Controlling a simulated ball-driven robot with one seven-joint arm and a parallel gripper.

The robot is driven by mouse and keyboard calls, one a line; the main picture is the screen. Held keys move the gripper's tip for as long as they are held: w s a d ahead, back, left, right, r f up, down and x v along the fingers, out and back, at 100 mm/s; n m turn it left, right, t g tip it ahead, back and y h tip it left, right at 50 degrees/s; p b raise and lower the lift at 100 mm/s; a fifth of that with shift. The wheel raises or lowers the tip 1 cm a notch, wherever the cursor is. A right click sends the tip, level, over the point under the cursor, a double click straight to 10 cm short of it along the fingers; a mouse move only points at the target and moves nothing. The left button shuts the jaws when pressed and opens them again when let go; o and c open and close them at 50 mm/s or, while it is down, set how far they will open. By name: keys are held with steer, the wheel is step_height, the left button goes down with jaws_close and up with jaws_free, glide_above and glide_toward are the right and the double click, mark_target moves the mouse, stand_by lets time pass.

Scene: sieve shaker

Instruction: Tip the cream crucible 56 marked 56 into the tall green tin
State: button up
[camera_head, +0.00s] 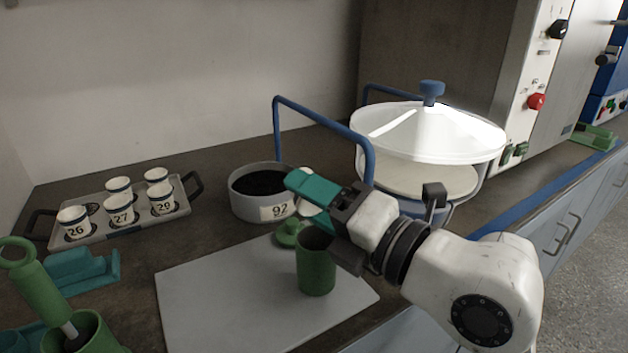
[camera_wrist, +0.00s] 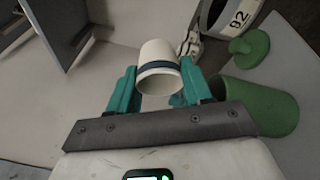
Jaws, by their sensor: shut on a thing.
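My gripper (camera_head: 312,190) has its teal fingers closed around a cream crucible (camera_wrist: 158,60) with a dark blue band. In the wrist view the crucible sits between both fingertips, its banded, wider end toward the camera; no number is readable on it. In the head view only a pale part of the crucible (camera_head: 308,206) shows below the fingers. The tall green tin (camera_head: 316,264) stands upright on the grey board, just below my gripper. The tin also shows at the right in the wrist view (camera_wrist: 268,108). Its inside is hidden.
A green lid (camera_head: 290,234) lies beside the tin. A sieve marked 92 (camera_head: 255,205) with dark contents stands behind. A tray (camera_head: 130,226) with several numbered crucibles is at left. A sieve shaker (camera_head: 425,135) stands right. The grey board (camera_head: 215,300) is clear at its left.

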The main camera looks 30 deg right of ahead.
steer(key=shift+w+r+m+g+h+p, duration=0.2)
steer(key=shift+g+p, duration=0.3)
steer(key=shift+p, duration=1.05)
steer(key=shift+r+m+g+h+p, duration=0.1)
steer(key=shift+r+m+g+p, duration=0.3)
steer(key=shift+p, duration=1.1)
steer(key=shift+f, duration=0.4)
steer(key=shift+r+p, duration=0.1)
steer(key=shift+p, duration=0.3)
steer(key=shift+w+r+g+p, duration=0.1)
steer(key=shift+r+g+p, duration=0.25)
steer(key=shift+p, duration=0.65)
steer(key=shift+g+p, duration=0.35)
steer(key=shift+p, duration=0.55)
steer(key=g+p, duration=0.1)
steer(key=p, duration=0.4)
steer(key=g+p, duration=0.1)
steer(key=p, duration=0.4)
steer(key=shift+w+r+m+g+h, duration=0.3)
steer(key=shift+r+h, duration=0.1)
steer(key=shift+g+p, duration=0.3)
steer(key=shift+p, duration=0.35)
steer(key=shift+f, duration=0.25)
